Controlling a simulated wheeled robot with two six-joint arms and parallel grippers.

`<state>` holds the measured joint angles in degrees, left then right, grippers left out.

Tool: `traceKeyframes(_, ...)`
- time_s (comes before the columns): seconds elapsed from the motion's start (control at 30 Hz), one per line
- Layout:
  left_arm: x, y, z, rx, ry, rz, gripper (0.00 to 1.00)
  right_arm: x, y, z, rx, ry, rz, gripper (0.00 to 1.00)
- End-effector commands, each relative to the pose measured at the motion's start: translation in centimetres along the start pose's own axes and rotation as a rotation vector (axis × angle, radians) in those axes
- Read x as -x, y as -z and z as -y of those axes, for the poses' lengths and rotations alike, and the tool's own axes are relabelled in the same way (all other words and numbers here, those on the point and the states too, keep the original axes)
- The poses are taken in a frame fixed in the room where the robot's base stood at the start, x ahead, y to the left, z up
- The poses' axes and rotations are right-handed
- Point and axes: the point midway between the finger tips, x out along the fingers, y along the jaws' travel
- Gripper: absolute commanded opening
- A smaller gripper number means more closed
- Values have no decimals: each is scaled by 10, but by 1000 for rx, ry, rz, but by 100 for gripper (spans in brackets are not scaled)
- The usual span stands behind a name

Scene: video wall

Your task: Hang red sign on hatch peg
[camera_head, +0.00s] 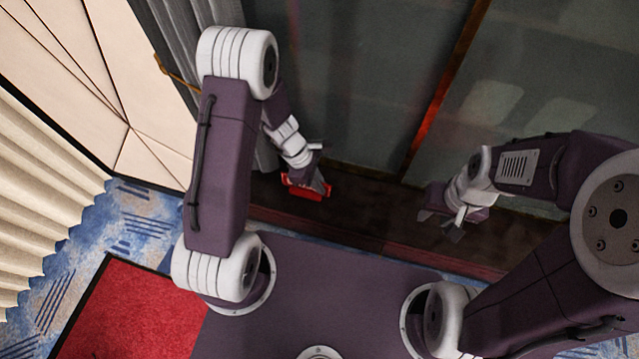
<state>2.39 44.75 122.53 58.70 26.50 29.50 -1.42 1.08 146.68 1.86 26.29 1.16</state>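The red sign (306,193) is a small red piece at the end of my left arm, above the dark ledge in front of the glass wall. My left gripper (319,187) is at the sign and appears shut on it; the fingers cover part of the sign. My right gripper (441,222) is to the right, above the same ledge, with its fingers apart and nothing between them. I cannot make out the hatch peg.
The dark ledge (370,215) runs along the foot of the dark glass wall (370,90). An orange-red vertical strip (440,95) divides the glass. A grey curtain (175,40) hangs left of it. A red mat (130,315) lies on blue carpet at the lower left.

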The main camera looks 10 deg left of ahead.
Motion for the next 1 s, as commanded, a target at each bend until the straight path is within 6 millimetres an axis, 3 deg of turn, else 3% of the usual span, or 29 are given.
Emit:
traceKeyframes(0.03, -3, 1, 0, 0, 0, 0, 0, -3, 0, 0, 0, 0, 0, 36)
traceKeyframes(0.13, -2, 1, 0, 0, 0, 0, 27, -2, 0, 0, 0, 0, 0, 36)
traceKeyframes(0.5, 5, -2, 0, 0, 0, 0, 27, 6, 1, 0, 0, 0, 0, 36)
traceKeyframes(0.8, 68, 2, -1, -2, -6, 0, 27, 3, 0, 0, 0, 0, 0, 36)
traceKeyframes(1.0, 90, 2, 0, -1, -2, -1, 27, 2, 0, 0, 0, 0, 0, 36)
